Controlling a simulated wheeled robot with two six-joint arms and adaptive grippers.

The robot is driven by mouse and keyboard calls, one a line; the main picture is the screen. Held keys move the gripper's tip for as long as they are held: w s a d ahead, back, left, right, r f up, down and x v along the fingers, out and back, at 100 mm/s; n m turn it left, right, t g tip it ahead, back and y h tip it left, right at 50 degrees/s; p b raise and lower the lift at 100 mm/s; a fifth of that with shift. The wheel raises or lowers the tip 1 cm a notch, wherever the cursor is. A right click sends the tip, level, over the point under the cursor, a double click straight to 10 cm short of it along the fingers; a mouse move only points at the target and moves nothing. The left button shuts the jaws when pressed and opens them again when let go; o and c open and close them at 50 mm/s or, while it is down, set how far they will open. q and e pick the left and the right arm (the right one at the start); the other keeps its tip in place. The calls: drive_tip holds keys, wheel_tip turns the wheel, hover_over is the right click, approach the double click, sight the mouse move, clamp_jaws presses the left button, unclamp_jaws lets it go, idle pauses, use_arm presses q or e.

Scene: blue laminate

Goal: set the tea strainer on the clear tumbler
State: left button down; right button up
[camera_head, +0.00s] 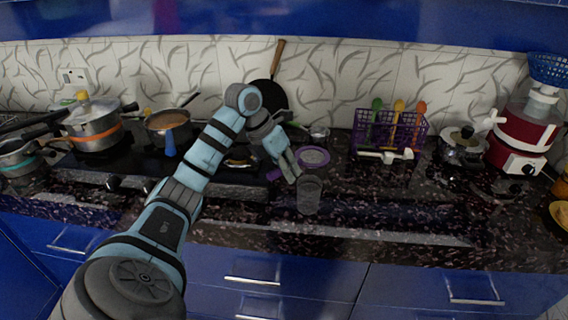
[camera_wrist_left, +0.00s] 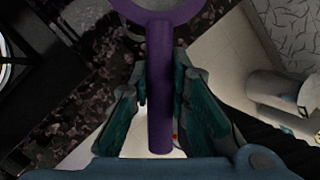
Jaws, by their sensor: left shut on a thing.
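The tea strainer (camera_head: 325,160) has a purple rim and a purple handle. In the head view its rim is just right of my left gripper (camera_head: 293,168), and part of the handle shows on the gripper's left side. In the left wrist view the purple handle (camera_wrist_left: 160,85) lies between the two fingers of my left gripper (camera_wrist_left: 162,100), which is shut on it, and the rim runs off the top edge. The clear tumbler (camera_head: 309,196) stands upright on the dark counter, in front of the strainer's rim in the picture. My right gripper is not in view.
A purple basket (camera_head: 365,130) with colored spoons and a white tool stands right of the strainer. Pots and a pan (camera_head: 170,124) are on the stove at left. The counter right of the tumbler is clear.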

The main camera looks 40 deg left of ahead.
use_arm(q)
drive_tip(key=shift+w+p, duration=0.1)
drive_tip(key=shift+p, duration=0.2)
wheel_tip(320, 180, down, 5)
drive_tip(key=b, duration=0.3)
drive_tip(key=shift+a, duration=0.1)
idle(0.5)
drive_tip(key=shift+f, duration=0.1)
drive_tip(key=shift+f+b, duration=0.8)
drive_tip(key=shift+f, duration=0.5)
